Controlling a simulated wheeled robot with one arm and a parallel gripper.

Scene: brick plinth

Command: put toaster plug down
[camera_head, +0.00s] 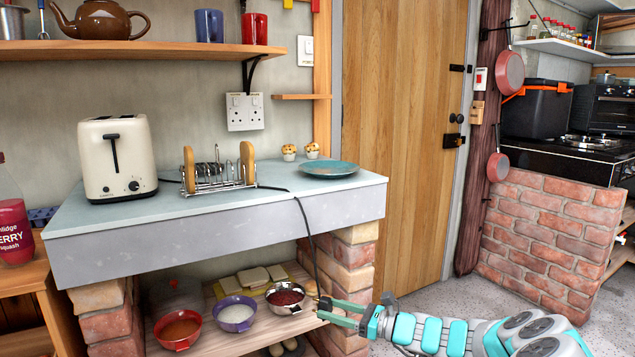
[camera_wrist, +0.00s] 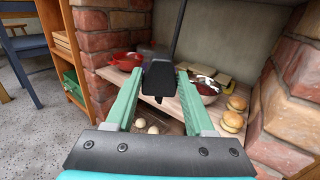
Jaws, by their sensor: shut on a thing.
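My gripper (camera_head: 328,308) is shut on the black toaster plug, below the front edge of the counter (camera_head: 215,242) and in front of the lower shelf. In the wrist view the plug (camera_wrist: 159,80) sits between the two green fingers, with its dark cord rising from it. In the head view the cord (camera_head: 308,235) hangs over the counter's front edge down to my gripper. The cream toaster (camera_head: 117,158) stands upright on the counter at the left. The plug itself is mostly hidden by the fingers in the head view.
A toast rack (camera_head: 218,175), two muffins and a blue plate (camera_head: 329,169) stand on the counter. A double wall socket (camera_head: 244,112) is above. Bowls, including a red one (camera_head: 178,330), and bread slices fill the lower shelf. Brick pillars (camera_head: 345,265) flank it.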

